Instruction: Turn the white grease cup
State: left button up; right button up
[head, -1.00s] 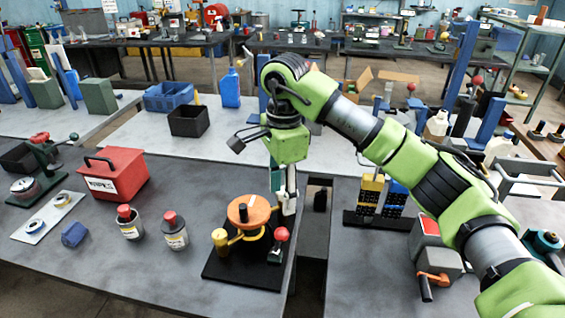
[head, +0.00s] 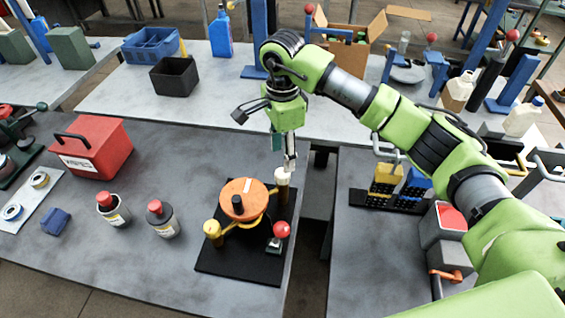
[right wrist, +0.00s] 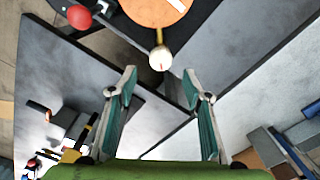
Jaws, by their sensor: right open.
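The white grease cup (head: 283,177) stands at the back right of a device with an orange disc (head: 243,199) on a black base plate (head: 230,262). The same cup shows in the right wrist view (right wrist: 160,59), just beyond the fingertips and centred between them. My right gripper (head: 290,158) is above and just behind the cup, apart from it as far as I can tell. In the right wrist view its two fingers (right wrist: 160,82) are spread with nothing between them. A yellow cup (head: 213,230) and a red ball knob (head: 281,230) sit on the device too. My left gripper is out of view.
Two red-capped bottles (head: 113,210) (head: 162,220), a blue block (head: 56,221) and a red box (head: 91,148) stand left of the device. A gap (head: 317,225) separates this table from the right one, where yellow and blue bins (head: 386,178) stand.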

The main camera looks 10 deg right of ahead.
aim_at(283, 172)
notch_tip(283, 172, down, 6)
jog(key=shift+w+r+p, duration=0.1)
jog(key=shift+r+p, duration=0.15)
jog(key=shift+p, duration=0.65)
jog(key=shift+f, duration=0.55)
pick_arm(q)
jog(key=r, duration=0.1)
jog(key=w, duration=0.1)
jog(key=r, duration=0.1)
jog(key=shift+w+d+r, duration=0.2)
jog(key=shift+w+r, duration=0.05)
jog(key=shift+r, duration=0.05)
pick_arm(e)
jog(key=c, duration=1.1)
